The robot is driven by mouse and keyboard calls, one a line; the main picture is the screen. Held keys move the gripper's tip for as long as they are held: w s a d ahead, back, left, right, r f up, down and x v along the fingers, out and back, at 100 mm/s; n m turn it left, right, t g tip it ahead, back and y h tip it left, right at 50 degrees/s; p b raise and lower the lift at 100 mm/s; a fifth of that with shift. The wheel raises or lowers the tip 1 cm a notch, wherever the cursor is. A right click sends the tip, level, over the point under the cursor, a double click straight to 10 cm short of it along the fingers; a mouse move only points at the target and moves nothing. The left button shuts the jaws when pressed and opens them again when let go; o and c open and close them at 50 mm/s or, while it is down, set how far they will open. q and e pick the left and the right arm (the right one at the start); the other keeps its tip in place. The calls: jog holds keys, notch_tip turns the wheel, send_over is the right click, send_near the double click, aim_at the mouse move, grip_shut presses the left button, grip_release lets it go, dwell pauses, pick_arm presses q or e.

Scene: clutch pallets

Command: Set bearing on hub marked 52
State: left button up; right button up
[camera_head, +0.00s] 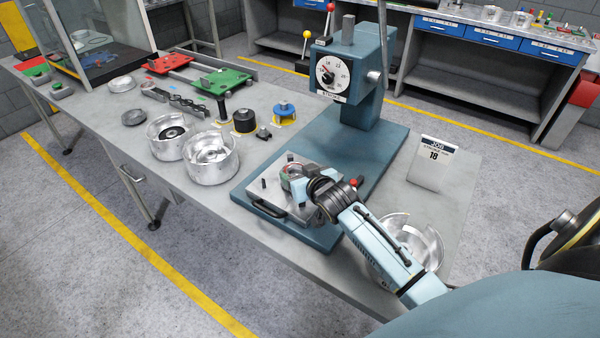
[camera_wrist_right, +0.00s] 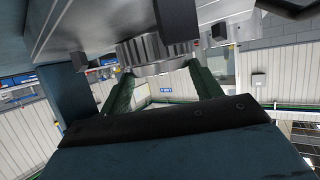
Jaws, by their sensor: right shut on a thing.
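My right gripper (camera_head: 292,180) is over the metal fixture plate (camera_head: 264,188) on the blue base of the press. It is shut on a silvery ring-like part, likely the bearing (camera_wrist_right: 152,62), which shows between its green fingers in the right wrist view. In the head view the gripper hides most of that part, so I cannot tell whether it touches anything below. No mark 52 can be read on any hub. My left gripper is not in view.
The blue press (camera_head: 348,75) with its dial stands just behind the fixture. Silvery bowls (camera_head: 210,158) stand left of it, and another bowl (camera_head: 425,246) sits by my right arm. A card reading 18 (camera_head: 431,165) stands at right. A green pallet (camera_head: 220,82) lies farther back.

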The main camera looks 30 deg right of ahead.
jog(key=shift+f, duration=0.25)
dwell(0.5)
jog(key=o, duration=1.2)
jog(key=shift+c, duration=0.2)
notch_tip(320, 180, up, 9)
jog(key=p, duration=1)
jog(key=shift+s+f, duration=0.1)
